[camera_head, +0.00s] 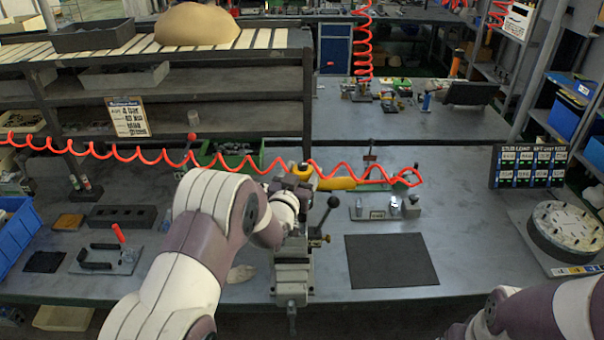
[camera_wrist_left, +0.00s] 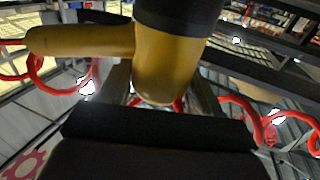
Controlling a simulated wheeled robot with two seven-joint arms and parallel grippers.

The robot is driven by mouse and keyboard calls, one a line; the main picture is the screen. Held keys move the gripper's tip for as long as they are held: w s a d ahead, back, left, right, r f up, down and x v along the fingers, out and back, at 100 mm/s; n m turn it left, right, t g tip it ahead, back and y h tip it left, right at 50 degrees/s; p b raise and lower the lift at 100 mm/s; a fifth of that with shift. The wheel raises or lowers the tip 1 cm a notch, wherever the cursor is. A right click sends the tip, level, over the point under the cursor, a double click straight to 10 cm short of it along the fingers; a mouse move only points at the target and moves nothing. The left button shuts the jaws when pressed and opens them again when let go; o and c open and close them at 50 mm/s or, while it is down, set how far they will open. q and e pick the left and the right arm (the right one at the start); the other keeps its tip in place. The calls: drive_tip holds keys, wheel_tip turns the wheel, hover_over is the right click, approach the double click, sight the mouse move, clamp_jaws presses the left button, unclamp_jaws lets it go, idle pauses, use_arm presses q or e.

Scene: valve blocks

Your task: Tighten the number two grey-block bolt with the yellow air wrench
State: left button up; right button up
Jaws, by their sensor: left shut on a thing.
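The yellow air wrench (camera_head: 336,184) is held above the middle of the workbench, its handle pointing right toward the red coiled hose. My left gripper (camera_head: 290,189) is shut on the wrench. In the left wrist view the wrench's yellow body (camera_wrist_left: 165,62) stands between the fingers (camera_wrist_left: 160,92), with its handle to the left and a dark collar at the top. A grey metal vise-like fixture (camera_head: 293,272) stands right below the wrench. The grey block and its number two bolt cannot be made out; my arm and the wrench cover that area. My right gripper is out of view.
The red coiled hose (camera_head: 130,155) stretches across the bench. A black mat (camera_head: 391,261) and a small plate with metal parts (camera_head: 384,208) lie right of the fixture. A round turntable (camera_head: 567,235) stands far right, a blue bin (camera_head: 17,235) far left.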

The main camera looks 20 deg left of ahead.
use_arm(q)
drive_tip(key=shift+r, duration=0.3)
drive_tip(key=shift+f+b, duration=0.7)
drive_tip(key=shift+b, duration=0.6)
idle(2.9)
idle(0.7)
drive_tip(key=shift+w+r, duration=0.1)
drive_tip(key=shift+r, duration=0.4)
drive_tip(key=shift+r+p, duration=0.45)
drive_tip(key=shift+r, duration=0.3)
wheel_tip(320, 180, up, 5)
drive_tip(key=shift+f+p, duration=0.2)
drive_tip(key=shift+p, duration=1.05)
drive_tip(key=shift+r, duration=0.25)
